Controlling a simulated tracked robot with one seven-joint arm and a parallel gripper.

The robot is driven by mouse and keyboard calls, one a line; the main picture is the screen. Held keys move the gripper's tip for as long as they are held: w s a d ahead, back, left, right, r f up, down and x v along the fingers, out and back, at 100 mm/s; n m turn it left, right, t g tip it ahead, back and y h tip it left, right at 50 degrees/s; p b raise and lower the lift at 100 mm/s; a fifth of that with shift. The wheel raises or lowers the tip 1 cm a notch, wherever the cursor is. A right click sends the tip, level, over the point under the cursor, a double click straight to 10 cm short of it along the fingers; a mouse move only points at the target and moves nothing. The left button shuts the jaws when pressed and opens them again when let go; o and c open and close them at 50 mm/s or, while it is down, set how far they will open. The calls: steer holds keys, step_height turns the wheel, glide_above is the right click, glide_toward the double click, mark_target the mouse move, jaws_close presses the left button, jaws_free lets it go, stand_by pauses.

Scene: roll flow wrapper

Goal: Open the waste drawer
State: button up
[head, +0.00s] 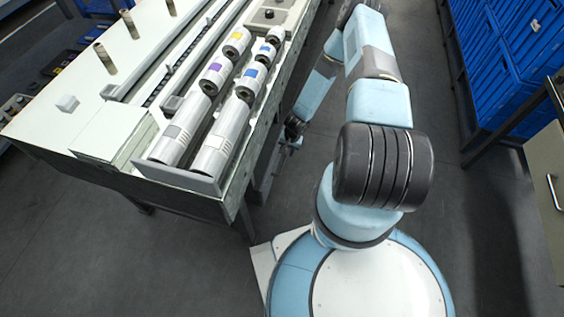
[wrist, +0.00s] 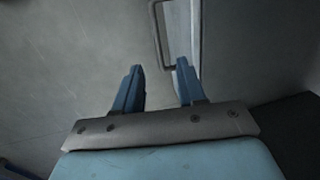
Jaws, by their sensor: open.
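In the wrist view, a grey bar handle (wrist: 158,38) stands out from a pale panel (wrist: 184,30), which looks like the waste drawer's front. My gripper (wrist: 160,66) is open, its two blue fingers pointing at the handle. The handle's near end lies between the fingertip lines, closer to the right finger; I cannot tell whether it is within the jaws. Nothing is held. In the head view my gripper (head: 291,140) is low beside the machine's right side, partly hidden by my arm. The handle cannot be made out there.
The wrapper table (head: 60,130) carries several rolls (head: 215,145) in a tray near its right edge. Blue crates (head: 500,60) stand on a rack at the right. A cabinet with a handle (head: 553,192) stands at the right edge. Dark floor (head: 450,240) between is clear.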

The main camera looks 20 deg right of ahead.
mark_target(282, 165)
steer(key=f, duration=0.4)
steer(key=w+a+f, duration=0.1)
steer(key=f, duration=0.7)
steer(key=shift+w+a+f, duration=0.15)
steer(key=shift+w+f, duration=0.05)
steer(key=shift+f, duration=0.15)
jaws_close()
steer(key=shift+a, duration=0.15)
